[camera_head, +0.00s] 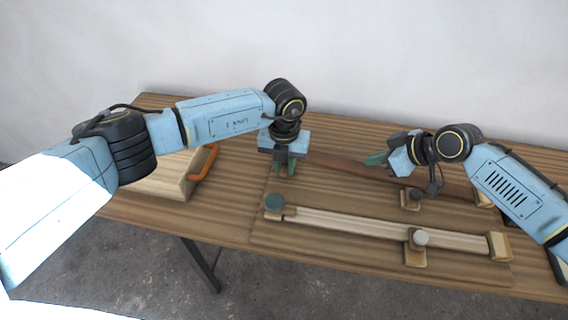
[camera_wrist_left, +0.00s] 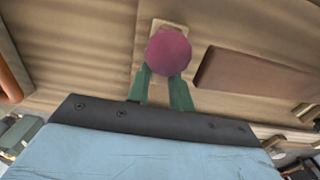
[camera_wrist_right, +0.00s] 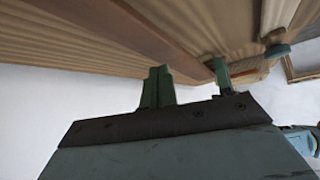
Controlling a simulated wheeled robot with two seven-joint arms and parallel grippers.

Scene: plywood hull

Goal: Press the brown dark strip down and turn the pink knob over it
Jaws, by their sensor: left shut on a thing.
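The brown dark strip (camera_head: 345,168) runs along the back of the board, from near my left gripper toward the right. It also shows in the left wrist view (camera_wrist_left: 255,85) and the right wrist view (camera_wrist_right: 155,35). My left gripper (camera_head: 284,168) points down and is shut on the pink knob (camera_wrist_left: 168,52), which stands on a small pale block just beside the strip's left end. The knob is hidden in the head view. My right gripper (camera_head: 375,160) is open and empty, near the strip's middle; I cannot tell whether it touches the strip.
A pale strip (camera_head: 345,222) lies in front, with a teal knob (camera_head: 274,202) at its left end and a grey knob (camera_head: 420,237) on its right part. Another grey knob (camera_head: 415,194) stands by the dark strip. A wooden box with an orange handle (camera_head: 203,163) sits left.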

